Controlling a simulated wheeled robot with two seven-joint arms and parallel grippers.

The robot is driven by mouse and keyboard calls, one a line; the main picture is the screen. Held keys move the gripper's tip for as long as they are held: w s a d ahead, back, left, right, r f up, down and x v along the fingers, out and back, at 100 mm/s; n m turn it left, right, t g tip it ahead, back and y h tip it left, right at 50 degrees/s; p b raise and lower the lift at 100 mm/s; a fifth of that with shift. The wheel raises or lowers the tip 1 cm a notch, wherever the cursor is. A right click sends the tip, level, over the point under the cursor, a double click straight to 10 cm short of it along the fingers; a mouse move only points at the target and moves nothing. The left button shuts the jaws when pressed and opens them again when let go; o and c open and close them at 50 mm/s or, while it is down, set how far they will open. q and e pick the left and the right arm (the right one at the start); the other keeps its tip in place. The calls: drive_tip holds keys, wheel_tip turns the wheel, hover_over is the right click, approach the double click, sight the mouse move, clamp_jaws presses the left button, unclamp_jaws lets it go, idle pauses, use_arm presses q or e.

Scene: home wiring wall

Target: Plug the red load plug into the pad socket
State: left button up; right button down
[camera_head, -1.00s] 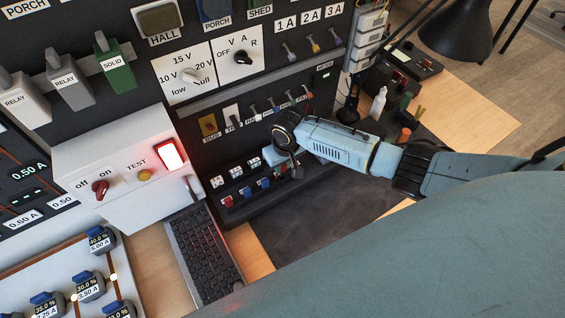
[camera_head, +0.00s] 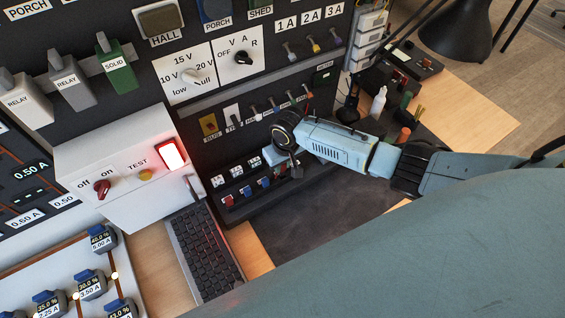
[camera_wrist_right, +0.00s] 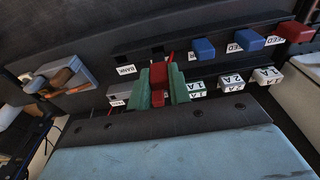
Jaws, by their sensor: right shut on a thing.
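My right gripper (camera_wrist_right: 159,93) shows in the right wrist view with its two green fingers shut on a red plug (camera_wrist_right: 158,76), the red load plug by its colour. A thin red lead rises just beyond the plug. Behind it is a dark panel strip with dark square openings and a BANK label (camera_wrist_right: 126,71). I cannot tell which opening is the pad socket, or whether the plug touches one. In the head view my right gripper is by the lower panel, its fingers mostly hidden by my own wrist. My left gripper is not in view.
White blocks marked in amps (camera_wrist_right: 231,83) and blue blocks (camera_wrist_right: 204,47) with FEED labels sit beside the gripper. Another red block (camera_wrist_right: 295,31) is at the row's end. A keyboard (camera_head: 203,252) and white switch box (camera_head: 120,175) stand left of the arm.

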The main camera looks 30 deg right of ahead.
sight(283, 170)
drive_tip(key=shift+f+b, duration=1)
drive_tip(key=shift+f, duration=0.7)
drive_tip(key=c, duration=1.2)
unclamp_jaws()
drive_tip(key=shift+r, duration=0.1)
wheel_tip(283, 170, up, 13)
drive_tip(key=s+p, duration=0.1)
drive_tip(key=s, duration=0.1)
drive_tip(key=shift+p, duration=0.4)
